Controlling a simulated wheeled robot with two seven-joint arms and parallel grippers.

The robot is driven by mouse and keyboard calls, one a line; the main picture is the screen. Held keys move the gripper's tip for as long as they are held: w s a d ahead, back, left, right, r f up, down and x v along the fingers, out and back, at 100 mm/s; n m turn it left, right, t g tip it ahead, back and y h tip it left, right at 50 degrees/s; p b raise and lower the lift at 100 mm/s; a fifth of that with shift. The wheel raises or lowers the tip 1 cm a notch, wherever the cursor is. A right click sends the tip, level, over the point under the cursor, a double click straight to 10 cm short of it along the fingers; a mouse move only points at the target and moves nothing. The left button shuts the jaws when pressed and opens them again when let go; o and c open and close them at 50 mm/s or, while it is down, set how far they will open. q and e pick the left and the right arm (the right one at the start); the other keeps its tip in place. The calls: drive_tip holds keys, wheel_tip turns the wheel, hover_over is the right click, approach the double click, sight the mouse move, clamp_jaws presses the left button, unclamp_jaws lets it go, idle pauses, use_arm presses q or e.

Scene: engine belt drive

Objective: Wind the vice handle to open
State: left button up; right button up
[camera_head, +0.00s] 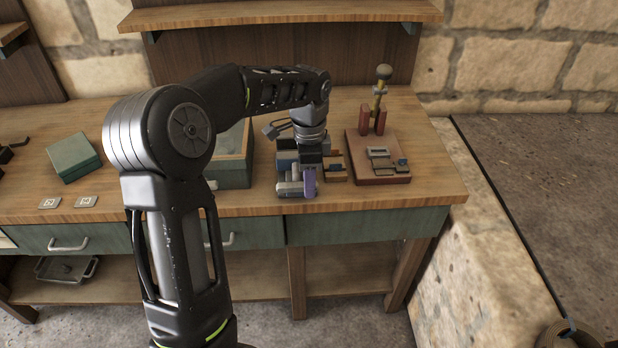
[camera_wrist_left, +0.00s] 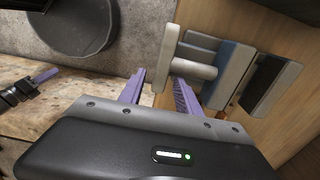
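The vice (camera_head: 287,160) is a blue-grey block at the bench's front edge, partly hidden by my left arm. In the left wrist view the vice (camera_wrist_left: 228,72) shows a pale round screw (camera_wrist_left: 193,68) and a flat pale handle bar (camera_wrist_left: 167,52) across its end. My left gripper (camera_head: 310,183) points down at the front of the vice. In the left wrist view its two purple fingers are apart (camera_wrist_left: 159,77), with the bar's lower end near the gap. I cannot tell whether they touch it. A purple finger on dark parts, apparently my right gripper (camera_wrist_left: 38,78), shows at the left.
A red-brown stand (camera_head: 378,160) with an upright brass post is right of the vice. A green-grey box (camera_head: 233,175) is left of it, and a green box (camera_head: 73,157) lies farther left. A shelf (camera_head: 280,14) overhangs the back.

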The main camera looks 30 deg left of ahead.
use_arm(q)
drive_tip(key=shift+c, duration=0.4)
clamp_jaws()
